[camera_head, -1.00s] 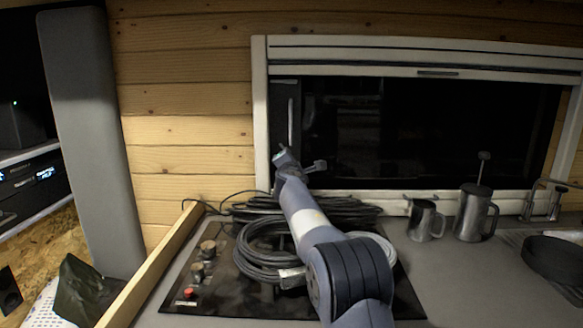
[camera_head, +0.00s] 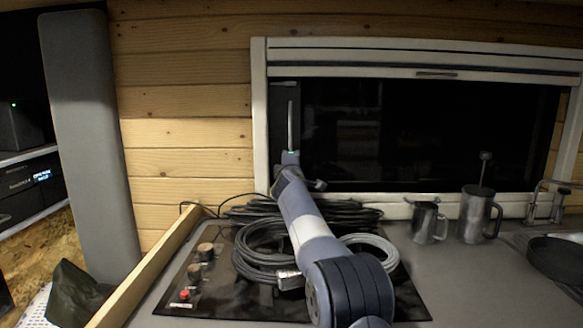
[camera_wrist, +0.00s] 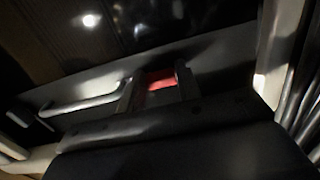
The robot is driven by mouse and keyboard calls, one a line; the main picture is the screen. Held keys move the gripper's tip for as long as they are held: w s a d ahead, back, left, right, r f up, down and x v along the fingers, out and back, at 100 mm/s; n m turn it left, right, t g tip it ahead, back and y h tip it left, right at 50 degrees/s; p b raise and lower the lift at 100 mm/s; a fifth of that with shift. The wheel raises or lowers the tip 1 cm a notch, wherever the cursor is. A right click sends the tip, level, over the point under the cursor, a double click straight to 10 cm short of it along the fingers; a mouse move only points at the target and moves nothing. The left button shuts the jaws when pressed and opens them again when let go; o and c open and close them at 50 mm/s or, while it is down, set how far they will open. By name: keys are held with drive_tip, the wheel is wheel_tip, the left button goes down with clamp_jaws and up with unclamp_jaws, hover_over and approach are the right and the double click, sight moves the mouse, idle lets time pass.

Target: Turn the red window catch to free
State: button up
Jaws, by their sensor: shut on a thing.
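The red window catch (camera_wrist: 161,82) shows in the wrist view as a short red piece between the two dark fingers of my gripper (camera_wrist: 158,88). The fingers are shut on it, one on each side. In the head view my gripper (camera_head: 290,158) is at the lower left of the window (camera_head: 430,130), by the inner frame edge. The catch is hidden behind the gripper there. How far the catch is turned cannot be told from these views.
A grey bar handle (camera_wrist: 85,103) lies left of the catch in the wrist view. Below my arm are coiled cables (camera_head: 262,250) on a dark hob (camera_head: 215,290). A metal mug (camera_head: 425,222) and a metal jug (camera_head: 476,215) stand to the right on the counter.

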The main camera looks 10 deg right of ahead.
drive_tip(key=shift+f, duration=0.1)
idle(0.3)
drive_tip(key=o, duration=1)
drive_tip(key=shift+s, duration=0.1)
drive_tip(key=shift+s+a+b, duration=0.1)
drive_tip(key=shift+s+b, duration=0.4)
drive_tip(key=shift+b, duration=0.1)
drive_tip(key=s+b, duration=0.1)
drive_tip(key=s, duration=0.2)
drive_tip(key=s+a+b, duration=0.1)
drive_tip(key=s+b, duration=0.1)
drive_tip(key=s, duration=0.1)
drive_tip(key=s+a+b, duration=0.1)
drive_tip(key=s, duration=0.2)
drive_tip(key=shift+s+b, duration=0.2)
drive_tip(key=shift+b, duration=0.2)
drive_tip(key=shift+w+d, duration=0.1)
drive_tip(key=w+p, duration=0.1)
drive_tip(key=w, duration=0.2)
drive_tip(key=w+d+p, duration=0.1)
drive_tip(key=w+p, duration=0.3)
drive_tip(key=w, duration=0.1)
drive_tip(key=shift+w+d+r, duration=0.2)
drive_tip(key=shift+w+d, duration=0.1)
drive_tip(key=shift+d, duration=0.05)
drive_tip(key=shift+w+d+f+p, duration=0.1)
drive_tip(key=shift+w+d+p, duration=0.1)
drive_tip(key=shift+w+p, duration=0.55)
drive_tip(key=shift+w+b, duration=0.1)
drive_tip(key=shift+b, duration=0.2)
